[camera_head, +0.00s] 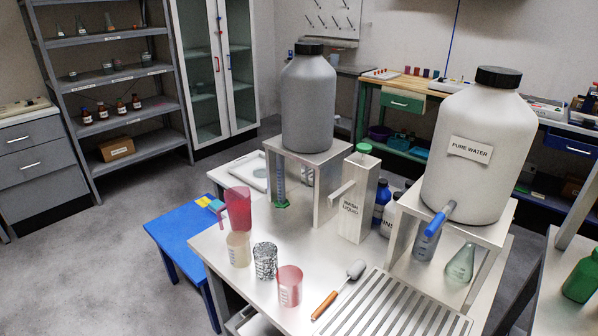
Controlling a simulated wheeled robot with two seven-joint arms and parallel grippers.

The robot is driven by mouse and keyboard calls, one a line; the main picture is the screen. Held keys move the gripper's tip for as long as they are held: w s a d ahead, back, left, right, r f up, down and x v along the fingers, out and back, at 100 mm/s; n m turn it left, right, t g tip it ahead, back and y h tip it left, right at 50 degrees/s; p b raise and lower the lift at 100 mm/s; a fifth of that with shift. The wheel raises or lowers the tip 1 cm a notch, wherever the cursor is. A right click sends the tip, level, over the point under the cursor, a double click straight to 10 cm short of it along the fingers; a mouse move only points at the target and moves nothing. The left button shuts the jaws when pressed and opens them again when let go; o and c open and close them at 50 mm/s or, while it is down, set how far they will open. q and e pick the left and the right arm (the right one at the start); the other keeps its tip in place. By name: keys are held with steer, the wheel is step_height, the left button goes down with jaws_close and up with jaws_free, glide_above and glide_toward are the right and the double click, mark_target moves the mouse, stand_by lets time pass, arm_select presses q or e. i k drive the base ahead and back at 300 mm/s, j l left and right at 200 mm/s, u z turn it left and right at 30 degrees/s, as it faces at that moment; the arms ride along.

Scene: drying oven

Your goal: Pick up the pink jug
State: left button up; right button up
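The pink jug (238,208) stands upright near the far left corner of the light metal table (222,252). It is translucent pink-red, and its handle points to the left. A cream beaker (239,249) stands just in front of it. A patterned dark-and-white beaker (265,261) and a pink beaker (289,286) stand further forward and to the right. Neither of my grippers shows in the head view.
A brush with a wooden handle (325,305) lies beside a slotted rack (398,308). The wash liquid box (358,198), a grey tank (308,105) on a stand and a pure water tank (470,150) stand behind and right. A blue table (180,232) is at left.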

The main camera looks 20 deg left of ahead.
mark_target(237, 199)
steer(key=u, duration=1.3)
